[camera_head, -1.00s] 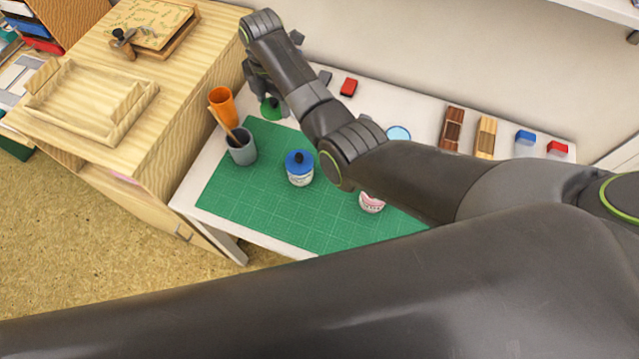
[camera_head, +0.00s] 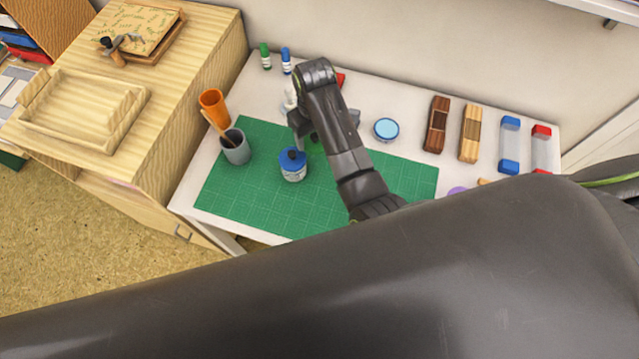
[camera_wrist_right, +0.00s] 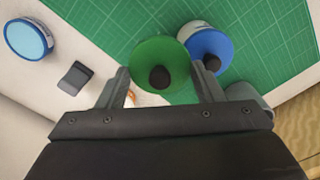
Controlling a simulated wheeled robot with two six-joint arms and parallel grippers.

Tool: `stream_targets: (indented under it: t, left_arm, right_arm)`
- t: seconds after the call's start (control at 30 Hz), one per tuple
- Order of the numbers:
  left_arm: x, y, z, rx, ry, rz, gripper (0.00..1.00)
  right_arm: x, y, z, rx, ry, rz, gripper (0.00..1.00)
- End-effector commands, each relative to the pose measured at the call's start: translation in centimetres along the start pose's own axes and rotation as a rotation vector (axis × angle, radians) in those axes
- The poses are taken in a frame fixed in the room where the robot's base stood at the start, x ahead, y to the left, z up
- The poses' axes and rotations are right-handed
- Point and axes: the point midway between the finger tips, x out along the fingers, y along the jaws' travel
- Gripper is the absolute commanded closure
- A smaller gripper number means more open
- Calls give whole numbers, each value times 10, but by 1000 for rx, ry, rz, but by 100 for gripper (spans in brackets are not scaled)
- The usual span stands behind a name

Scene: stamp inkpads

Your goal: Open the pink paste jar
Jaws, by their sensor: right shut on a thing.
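My right gripper (camera_head: 308,132) (camera_wrist_right: 161,72) is shut on a round green lid (camera_wrist_right: 158,54) with a black knob, which sits between its fingers in the wrist view. In the head view only a sliver of the green lid (camera_head: 316,139) shows under the gripper. Whether anything hangs below the lid is hidden. The pink paste jar cannot be made out now; my arm covers part of the mat. A white jar with a blue lid (camera_head: 292,158) stands on the green mat beside the gripper; it also shows in the wrist view (camera_wrist_right: 210,42). My left gripper is out of view.
A grey cup (camera_head: 235,150) and an orange cup (camera_head: 213,104) stand at the mat's left. A round blue tin (camera_head: 386,129), brown blocks (camera_head: 437,124) and blue and red stamps (camera_head: 509,150) are on the white table. The left part of the green mat (camera_head: 228,190) is clear.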

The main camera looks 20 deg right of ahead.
Motion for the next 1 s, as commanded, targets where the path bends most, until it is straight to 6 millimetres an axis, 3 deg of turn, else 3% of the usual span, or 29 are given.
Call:
stream_targets:
  t: [0.2, 0.4, 0.57, 0.8, 1.0]
  left_arm:
    - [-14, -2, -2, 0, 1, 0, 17]
    - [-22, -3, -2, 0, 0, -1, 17]
    - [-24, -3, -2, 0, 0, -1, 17]
    - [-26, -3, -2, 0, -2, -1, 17]
    - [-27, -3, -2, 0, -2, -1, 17]
  right_arm:
    - [-2, 8, 38, 368, -5, 7, 66]
    - [-3, 12, 65, 616, -3, 13, 66]
    - [4, 13, 73, 689, -5, 17, 66]
    - [45, 14, 74, 693, -6, 19, 66]
    - [61, 14, 73, 692, -4, 17, 66]
